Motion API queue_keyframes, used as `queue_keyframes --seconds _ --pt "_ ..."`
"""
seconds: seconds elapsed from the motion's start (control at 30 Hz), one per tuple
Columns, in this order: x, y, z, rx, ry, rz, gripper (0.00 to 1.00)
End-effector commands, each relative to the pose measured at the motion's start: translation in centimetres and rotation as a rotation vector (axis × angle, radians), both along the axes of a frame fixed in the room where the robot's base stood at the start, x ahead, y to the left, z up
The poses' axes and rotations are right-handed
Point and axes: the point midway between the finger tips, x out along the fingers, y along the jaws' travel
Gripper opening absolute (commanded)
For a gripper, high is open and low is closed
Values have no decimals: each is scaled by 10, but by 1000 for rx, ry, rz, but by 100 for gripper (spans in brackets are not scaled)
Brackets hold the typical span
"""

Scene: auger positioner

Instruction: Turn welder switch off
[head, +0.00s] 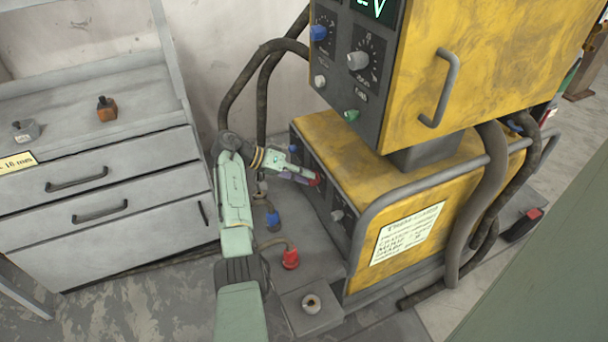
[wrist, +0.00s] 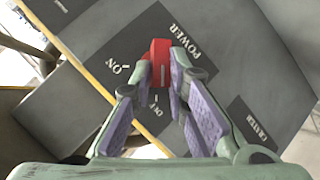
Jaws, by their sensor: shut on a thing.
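The red power switch (wrist: 160,58) sits on the welder's dark front panel (wrist: 215,62), beside the word POWER. In the wrist view the ON label (wrist: 120,68) is to its left and the OFF label (wrist: 153,104) is below it. My gripper (wrist: 160,76) is shut on the red switch, with one fingertip on each side. I cannot tell for sure which label the switch points to. In the head view my gripper (head: 311,178) is at the front of the lower yellow welder unit (head: 350,160), and the switch is mostly hidden there.
The upper yellow unit (head: 480,60) with knobs and a handle overhangs the panel. Dark hoses (head: 265,75) hang behind my arm. Red (head: 290,259) and blue (head: 273,219) cable plugs are below my gripper. A grey drawer cabinet (head: 110,190) stands at the left.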

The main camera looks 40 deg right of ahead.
Motion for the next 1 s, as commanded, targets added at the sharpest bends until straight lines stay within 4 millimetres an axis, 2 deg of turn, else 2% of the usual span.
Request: queue_keyframes --seconds 0.07,0.1,0.4,0.77,0.87,1.0 --pt "-1 -2 1 -2 -3 0 0" --pt "-1 -2 1 -2 -3 0 16" --pt "-1 -2 0 -1 -1 -2 35" --pt "0 1 1 0 -1 -1 35" --pt "6 8 6 -1 -2 0 35" --pt "18 27 20 -1 -3 1 35"
